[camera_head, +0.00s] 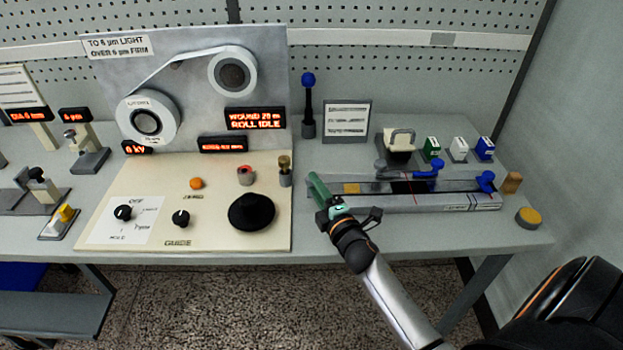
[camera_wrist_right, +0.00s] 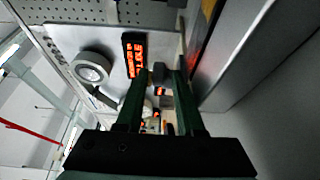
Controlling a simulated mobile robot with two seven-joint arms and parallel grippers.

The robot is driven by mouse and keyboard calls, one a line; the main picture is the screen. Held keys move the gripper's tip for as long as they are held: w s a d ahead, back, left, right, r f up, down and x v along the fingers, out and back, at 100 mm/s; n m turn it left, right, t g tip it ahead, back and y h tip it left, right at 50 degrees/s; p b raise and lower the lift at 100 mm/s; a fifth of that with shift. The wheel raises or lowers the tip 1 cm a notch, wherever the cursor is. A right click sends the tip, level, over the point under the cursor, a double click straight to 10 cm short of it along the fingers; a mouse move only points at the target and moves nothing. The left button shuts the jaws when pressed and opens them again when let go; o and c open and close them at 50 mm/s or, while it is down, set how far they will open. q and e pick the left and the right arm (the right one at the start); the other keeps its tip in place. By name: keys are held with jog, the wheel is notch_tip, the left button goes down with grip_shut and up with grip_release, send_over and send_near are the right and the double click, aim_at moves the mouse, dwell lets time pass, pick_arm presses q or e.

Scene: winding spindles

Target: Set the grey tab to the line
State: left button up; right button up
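I cannot pick out the grey tab with certainty. My right gripper (camera_head: 317,186), with green fingers, is at the fixture's left end. In the right wrist view its fingers (camera_wrist_right: 160,88) stand apart. A small dark grey block (camera_wrist_right: 158,72) shows between their tips, and I cannot tell whether it is beyond them. My left gripper is out of view.
A winding panel (camera_head: 215,205) with knobs, rolls and red displays stands left of the gripper. A blue-topped post (camera_head: 308,105), a framed card (camera_head: 346,121) and small coloured blocks (camera_head: 458,149) stand behind the fixture. A yellow button (camera_head: 528,218) is at the right front.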

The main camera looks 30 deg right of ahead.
jog(key=shift+w+d, duration=0.2)
jog(key=shift+w, duration=1.2)
grip_shut()
dwell(0.5)
